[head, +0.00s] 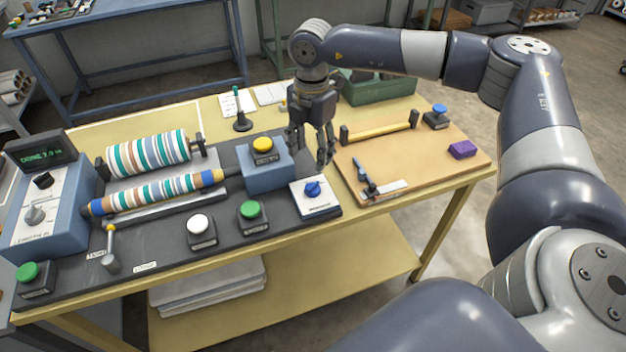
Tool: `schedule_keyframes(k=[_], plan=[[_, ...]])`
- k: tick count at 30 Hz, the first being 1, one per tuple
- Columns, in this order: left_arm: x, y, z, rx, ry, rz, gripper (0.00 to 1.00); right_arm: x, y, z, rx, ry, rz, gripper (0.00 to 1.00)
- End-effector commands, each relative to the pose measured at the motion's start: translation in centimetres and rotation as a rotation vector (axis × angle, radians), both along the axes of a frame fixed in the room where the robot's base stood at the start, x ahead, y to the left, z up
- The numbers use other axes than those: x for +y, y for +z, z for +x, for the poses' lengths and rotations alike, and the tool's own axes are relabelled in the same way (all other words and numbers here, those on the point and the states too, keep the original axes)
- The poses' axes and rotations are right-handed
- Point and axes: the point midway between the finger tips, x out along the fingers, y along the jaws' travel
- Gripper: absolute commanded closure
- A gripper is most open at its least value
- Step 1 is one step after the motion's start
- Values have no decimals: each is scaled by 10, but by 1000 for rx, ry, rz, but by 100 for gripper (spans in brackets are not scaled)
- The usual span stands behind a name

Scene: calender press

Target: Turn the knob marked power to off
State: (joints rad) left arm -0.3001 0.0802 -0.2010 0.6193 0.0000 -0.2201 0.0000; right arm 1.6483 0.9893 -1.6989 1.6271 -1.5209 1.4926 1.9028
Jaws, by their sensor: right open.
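A blue knob (313,188) sits on a small white-topped box at the front right of the dark machine base; the lettering on its front is too small to read. A grey knob (35,214) and a black knob (43,181) are on the blue control box (57,221) at the far left. I cannot tell from the lettering which knob is marked power. My right gripper (311,156) points down, open and empty, above and slightly behind the blue knob, apart from it. My left gripper is not in view.
Close to the blue knob are a yellow button (263,145) on a blue box, a green button (250,209) and a white button (198,222). Striped rollers (148,153) lie left. A wooden board (440,154) with tools is right, and a green bin (378,89) behind.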

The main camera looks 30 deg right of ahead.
Motion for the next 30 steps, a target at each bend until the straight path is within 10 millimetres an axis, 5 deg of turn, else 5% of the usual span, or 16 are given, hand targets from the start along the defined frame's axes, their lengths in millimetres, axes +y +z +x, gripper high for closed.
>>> schedule_keyframes(k=[5, 21, 30], plan=[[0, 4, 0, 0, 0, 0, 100, -8, -10, -1, 8, -18, -22, 46], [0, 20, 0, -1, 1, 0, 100, -6, -98, -1, 5, -15, -17, 46], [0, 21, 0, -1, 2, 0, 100, -6, -106, -1, 3, -14, -17, 46]])
